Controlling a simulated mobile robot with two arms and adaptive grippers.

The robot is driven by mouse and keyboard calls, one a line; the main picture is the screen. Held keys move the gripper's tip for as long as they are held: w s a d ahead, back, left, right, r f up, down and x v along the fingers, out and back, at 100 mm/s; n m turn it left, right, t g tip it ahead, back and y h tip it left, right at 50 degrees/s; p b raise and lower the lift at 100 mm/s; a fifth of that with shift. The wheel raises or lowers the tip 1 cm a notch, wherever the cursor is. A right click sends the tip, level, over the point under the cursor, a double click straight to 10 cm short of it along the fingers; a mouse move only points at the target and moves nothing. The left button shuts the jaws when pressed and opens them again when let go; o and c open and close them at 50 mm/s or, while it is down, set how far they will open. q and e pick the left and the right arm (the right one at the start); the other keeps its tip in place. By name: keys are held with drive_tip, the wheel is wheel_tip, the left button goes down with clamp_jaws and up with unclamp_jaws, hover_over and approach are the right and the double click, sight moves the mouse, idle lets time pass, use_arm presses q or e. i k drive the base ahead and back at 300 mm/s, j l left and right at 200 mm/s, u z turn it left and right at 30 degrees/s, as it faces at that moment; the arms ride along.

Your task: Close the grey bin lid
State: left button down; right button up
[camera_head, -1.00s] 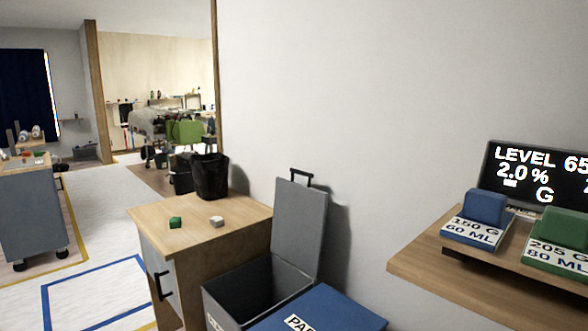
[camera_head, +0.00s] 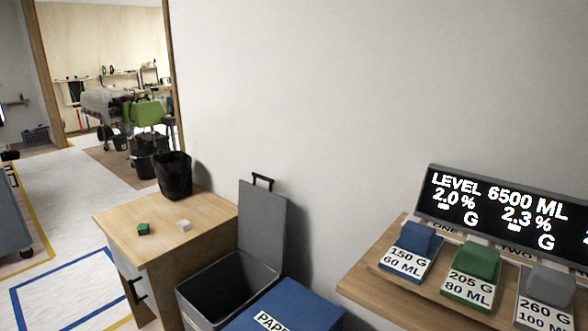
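The grey bin (camera_head: 186,300) stands at the lower middle of the head view, between the wooden cabinet and a blue bin. Its grey lid (camera_head: 263,224) is open and stands upright against the wall, hinged at the bin's back edge. A black handle (camera_head: 263,181) sticks up from the lid's top edge. The inside of the bin is dark and looks empty as far as I can see. Neither of my grippers is in view.
A blue bin (camera_head: 292,312) marked with a paper label stands right beside the grey bin. A wooden-topped cabinet (camera_head: 118,226) on the left carries a green block (camera_head: 143,229), a white block (camera_head: 184,225) and a black basket (camera_head: 174,175). A wooden shelf (camera_head: 366,279) with coloured blocks juts out at right.

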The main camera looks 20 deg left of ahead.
sight(262, 212)
drive_tip(key=j+z, duration=1.5)
drive_tip(key=k+l, duration=0.05)
drive_tip(key=l, duration=0.1)
